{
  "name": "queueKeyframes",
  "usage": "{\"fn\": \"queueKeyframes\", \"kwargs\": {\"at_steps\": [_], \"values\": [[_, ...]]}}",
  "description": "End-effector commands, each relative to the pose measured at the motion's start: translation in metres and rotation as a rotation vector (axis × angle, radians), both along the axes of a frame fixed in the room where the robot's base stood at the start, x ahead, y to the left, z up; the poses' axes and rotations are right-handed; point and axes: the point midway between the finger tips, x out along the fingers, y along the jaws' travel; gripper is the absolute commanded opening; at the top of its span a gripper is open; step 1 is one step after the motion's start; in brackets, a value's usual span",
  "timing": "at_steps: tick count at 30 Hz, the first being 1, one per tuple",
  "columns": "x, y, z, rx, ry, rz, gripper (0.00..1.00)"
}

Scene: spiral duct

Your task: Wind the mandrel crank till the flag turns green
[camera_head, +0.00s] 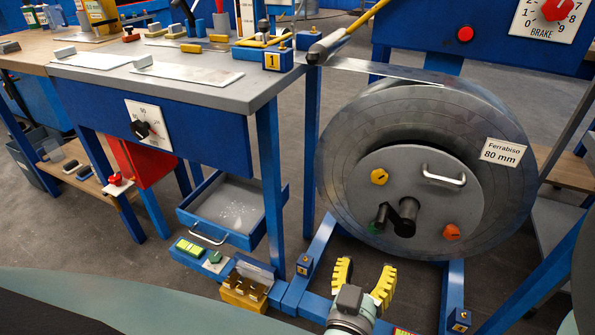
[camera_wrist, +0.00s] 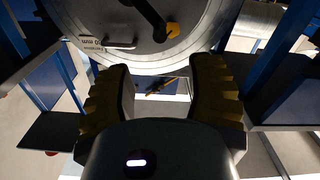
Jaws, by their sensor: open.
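The mandrel crank (camera_head: 405,216) is a short black arm low on the grey round plate of the large reel. A dark knob with a green end (camera_head: 379,219) sits at its left. In the wrist view the black crank (camera_wrist: 148,14) shows at the top, partly cut off. My gripper (camera_head: 365,268) is open and empty below the reel, with its yellow ribbed fingers spread upward. It is below and apart from the crank; its fingers (camera_wrist: 160,72) also flank the lower part of the wrist view. I cannot make out a flag for certain.
The reel (camera_head: 345,125) carries a metal strip, a white handle (camera_head: 443,180), a yellow knob (camera_head: 379,176) and an orange knob (camera_head: 452,232). A blue frame (camera_head: 318,240) stands around it. A workbench (camera_head: 215,90) with a drawer (camera_head: 232,205) below is at left.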

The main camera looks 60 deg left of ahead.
Motion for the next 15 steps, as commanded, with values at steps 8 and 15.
{"fn": "queueKeyframes", "kwargs": {"at_steps": [8,15], "values": [[0.049,0.029,-0.003,0.008,-0.003,-0.007,0.53],[0.091,0.054,-0.002,0.01,-0.003,-0.007,0.53]]}}
